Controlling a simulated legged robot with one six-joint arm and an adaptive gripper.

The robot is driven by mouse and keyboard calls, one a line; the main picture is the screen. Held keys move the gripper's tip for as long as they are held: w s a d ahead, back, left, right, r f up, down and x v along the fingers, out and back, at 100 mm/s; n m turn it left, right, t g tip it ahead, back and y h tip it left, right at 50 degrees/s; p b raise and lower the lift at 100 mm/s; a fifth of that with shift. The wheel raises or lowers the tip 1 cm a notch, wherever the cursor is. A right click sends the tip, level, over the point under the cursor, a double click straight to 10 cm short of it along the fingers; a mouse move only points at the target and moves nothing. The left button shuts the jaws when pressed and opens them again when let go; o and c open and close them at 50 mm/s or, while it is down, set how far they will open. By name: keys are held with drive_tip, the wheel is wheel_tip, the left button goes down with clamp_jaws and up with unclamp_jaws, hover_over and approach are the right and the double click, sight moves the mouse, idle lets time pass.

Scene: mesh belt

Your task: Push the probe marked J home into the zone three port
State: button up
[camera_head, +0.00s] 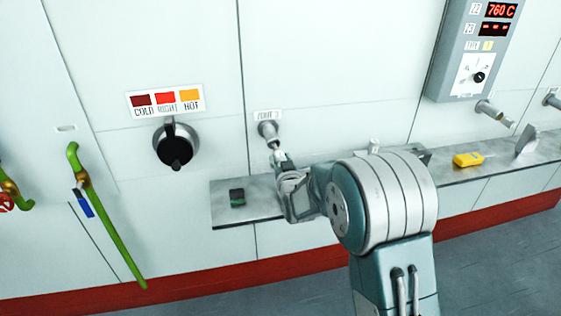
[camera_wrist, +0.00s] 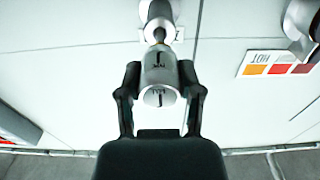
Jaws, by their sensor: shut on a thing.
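The probe marked J (camera_wrist: 160,70) is a silver cylinder with a narrower front stem, held between the two dark fingers of my gripper (camera_wrist: 160,82). The zone three port (camera_head: 267,129) is a grey round stub on the white wall under a small label; it also shows in the wrist view (camera_wrist: 157,13). The probe's front stem meets the port mouth, in line with it or nearly so. I cannot tell how deep the tip sits. The wide marked body is outside the port. In the head view my gripper (camera_head: 281,162) is just below the port and partly hides the probe.
A metal shelf (camera_head: 225,212) runs along the wall below, bearing a dark green block (camera_head: 237,197) and a yellow device (camera_head: 468,159). A grey controller (camera_head: 477,50) reads 760 C. More ports (camera_head: 495,112) are at right.

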drive_tip(key=shift+x, duration=1.7)
drive_tip(key=o, duration=1.2)
drive_tip(key=shift+c, duration=0.2)
drive_tip(key=v, duration=1.1)
drive_tip(key=shift+s, duration=0.4)
drive_tip(key=shift+d, duration=0.1)
drive_tip(key=s+d+r+m+g+h, duration=0.25)
drive_tip(key=s+d+r+g, duration=0.35)
drive_tip(key=s+d, duration=0.4)
drive_tip(key=s+d+g+h, duration=0.1)
drive_tip(key=s+d+g, duration=0.2)
drive_tip(key=s, duration=0.8)
drive_tip(key=s+d+r+g+h, duration=0.1)
drive_tip(key=s+d+g, duration=0.1)
drive_tip(key=s, duration=1)
drive_tip(key=shift+s+d+r+m+g, duration=0.25)
drive_tip(key=shift+d+m+g, duration=0.15)
drive_tip(key=shift+d, duration=0.45)
